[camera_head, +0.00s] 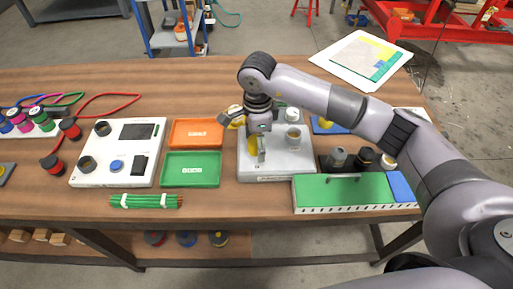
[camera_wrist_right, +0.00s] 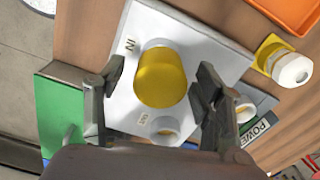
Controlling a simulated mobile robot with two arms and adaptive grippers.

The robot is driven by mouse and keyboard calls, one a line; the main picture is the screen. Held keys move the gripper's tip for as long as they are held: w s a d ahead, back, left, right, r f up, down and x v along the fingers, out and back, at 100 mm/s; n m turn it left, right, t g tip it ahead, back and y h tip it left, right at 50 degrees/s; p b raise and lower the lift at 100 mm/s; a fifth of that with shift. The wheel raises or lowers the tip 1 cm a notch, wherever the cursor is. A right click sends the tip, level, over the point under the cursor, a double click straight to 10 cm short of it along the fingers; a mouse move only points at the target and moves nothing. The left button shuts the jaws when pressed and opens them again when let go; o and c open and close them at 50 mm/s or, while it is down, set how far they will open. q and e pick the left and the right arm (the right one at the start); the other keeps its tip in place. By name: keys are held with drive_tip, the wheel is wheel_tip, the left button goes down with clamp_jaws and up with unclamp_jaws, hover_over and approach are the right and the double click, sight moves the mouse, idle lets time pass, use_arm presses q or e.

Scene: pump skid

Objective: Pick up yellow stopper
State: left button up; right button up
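The yellow stopper (camera_wrist_right: 160,78) sits in the port marked IN on the white pump block (camera_wrist_right: 135,35). In the head view the stopper (camera_head: 253,145) is partly hidden by my right gripper (camera_head: 260,148), which reaches down over the block. In the wrist view my right gripper (camera_wrist_right: 158,72) is open. One finger is on each side of the stopper, with gaps showing between the fingers and the stopper. A second, white-rimmed port (camera_wrist_right: 165,128) is close by on the block. My left gripper is not in view.
An orange tray (camera_head: 196,132) and a green tray (camera_head: 192,169) lie left of the block. A green box (camera_head: 345,190) stands at the front right, with dark fittings (camera_head: 337,158) behind it. A white-and-yellow valve (camera_head: 234,116) is beside the gripper.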

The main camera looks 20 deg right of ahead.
drive_tip(key=c, duration=1.3)
drive_tip(key=shift+r, duration=0.1)
wheel_tip(320, 180, up, 20)
drive_tip(key=b, duration=0.2)
